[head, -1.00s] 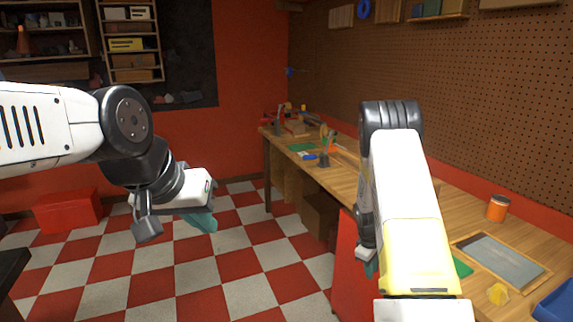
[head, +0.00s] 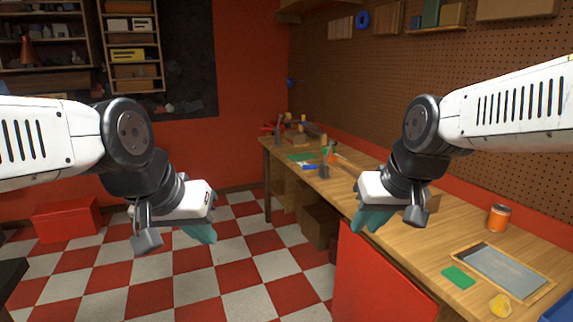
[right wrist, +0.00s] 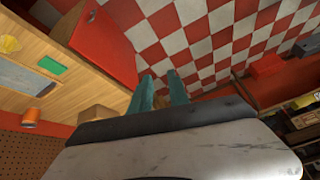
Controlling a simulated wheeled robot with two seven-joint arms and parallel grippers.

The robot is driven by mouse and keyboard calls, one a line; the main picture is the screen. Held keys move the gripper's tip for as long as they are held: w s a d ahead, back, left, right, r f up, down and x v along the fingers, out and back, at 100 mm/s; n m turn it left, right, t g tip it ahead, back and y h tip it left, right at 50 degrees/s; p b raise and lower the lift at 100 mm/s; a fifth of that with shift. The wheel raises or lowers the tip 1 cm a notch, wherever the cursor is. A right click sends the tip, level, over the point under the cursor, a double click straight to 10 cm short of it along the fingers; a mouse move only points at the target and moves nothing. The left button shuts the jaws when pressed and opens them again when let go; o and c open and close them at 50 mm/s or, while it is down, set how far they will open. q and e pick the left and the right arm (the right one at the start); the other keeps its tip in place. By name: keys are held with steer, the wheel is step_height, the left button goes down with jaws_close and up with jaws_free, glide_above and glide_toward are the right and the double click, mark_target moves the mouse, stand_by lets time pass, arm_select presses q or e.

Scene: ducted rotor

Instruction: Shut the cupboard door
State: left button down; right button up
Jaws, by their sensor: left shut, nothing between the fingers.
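The cupboard door is a flat red panel (head: 375,275) below the front edge of the workbench, at the bottom centre right of the head view. It also shows in the right wrist view (right wrist: 108,45), with a small handle (right wrist: 92,16) near one edge. I cannot tell its exact angle. My right gripper (head: 370,220) hangs above the bench's front edge near the door's top, apart from the door. Its teal fingers (right wrist: 161,82) stand apart and empty. My left gripper (head: 203,236) is shut and empty over the checkered floor, well left of the door.
The wooden workbench (head: 420,235) carries an orange can (head: 498,218), a framed grey slab (head: 505,270), a green block (head: 458,277), a yellow lump (head: 500,304) and tools at the far end. A brown box (head: 318,222) stands under it.

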steer(key=shift+m+t, duration=0.4)
steer(key=s, duration=0.1)
steer(key=s+a, duration=0.1)
steer(key=s, duration=0.1)
steer(key=s+r, duration=0.1)
steer(key=s, duration=0.1)
steer(key=shift+a, duration=0.15)
stand_by(2.7)
